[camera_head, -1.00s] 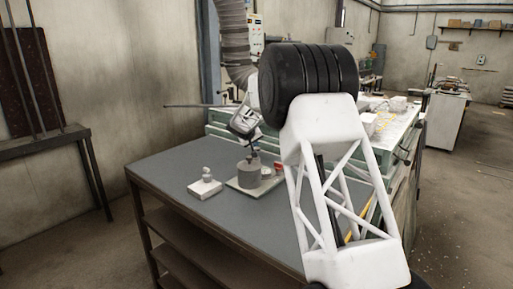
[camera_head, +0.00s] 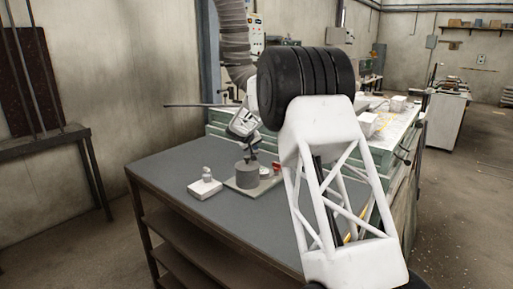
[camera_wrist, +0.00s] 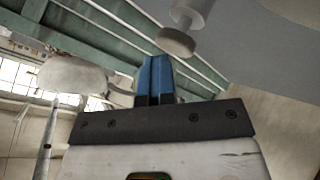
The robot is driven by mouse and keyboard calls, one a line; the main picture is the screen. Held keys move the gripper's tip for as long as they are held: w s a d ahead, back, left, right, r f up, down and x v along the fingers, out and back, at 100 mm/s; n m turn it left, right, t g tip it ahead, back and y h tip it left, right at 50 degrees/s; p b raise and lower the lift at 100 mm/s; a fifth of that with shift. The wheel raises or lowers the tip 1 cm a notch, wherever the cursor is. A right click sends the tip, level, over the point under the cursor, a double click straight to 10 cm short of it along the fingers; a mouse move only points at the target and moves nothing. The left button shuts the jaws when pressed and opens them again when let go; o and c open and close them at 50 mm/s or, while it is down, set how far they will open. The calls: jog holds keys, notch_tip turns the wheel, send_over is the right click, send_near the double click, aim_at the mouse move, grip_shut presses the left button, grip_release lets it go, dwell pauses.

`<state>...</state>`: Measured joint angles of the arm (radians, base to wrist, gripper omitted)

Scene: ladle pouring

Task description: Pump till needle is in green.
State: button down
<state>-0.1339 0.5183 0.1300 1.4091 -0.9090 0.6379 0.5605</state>
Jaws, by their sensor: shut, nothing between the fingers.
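A grey cylinder (camera_head: 246,174), apparently the pump, stands on a flat light base plate (camera_head: 236,185) on the grey table. A small red-marked part (camera_head: 276,167) sits at the right of the plate, partly hidden by my arm. I cannot make out a needle or a green zone.
A white block with a small knob (camera_head: 205,187) stands left of the plate. The grey tabletop (camera_head: 170,170) is clear at the left and front. A green cabinet (camera_head: 222,117) with cluttered white boxes stands behind. A thin rod (camera_head: 195,105) sticks out left behind the gripper.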

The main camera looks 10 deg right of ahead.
aim_at(254, 151)
jog(key=shift+r, duration=2.05)
jog(key=shift+r, duration=0.15)
jog(key=shift+r, duration=2.4)
jog(key=s+d+r+m+g+y, duration=0.1)
jog(key=s+d+r, duration=0.15)
jog(key=s, duration=1.05)
jog(key=s+d+r+g, duration=0.1)
jog(key=s+d+r, duration=0.15)
jog(key=s, duration=1.15)
jog(key=s+d+r+m+g+y, duration=0.1)
jog(key=s+d+r, duration=0.15)
jog(key=s, duration=1.05)
jog(key=s+f+y, duration=0.1)
jog(key=s+f, duration=0.2)
jog(key=s, duration=1)
jog(key=s+f+g+y, duration=0.1)
jog(key=s+f, duration=0.3)
jog(key=s, duration=0.8)
jog(key=s+f+g+y, duration=0.1)
jog(key=s+f, duration=0.3)
jog(key=s, duration=0.9)
jog(key=shift+s+a+f+m, duration=0.15)
jog(key=shift+s+a+m, duration=0.2)
jog(key=shift+a, duration=0.1)
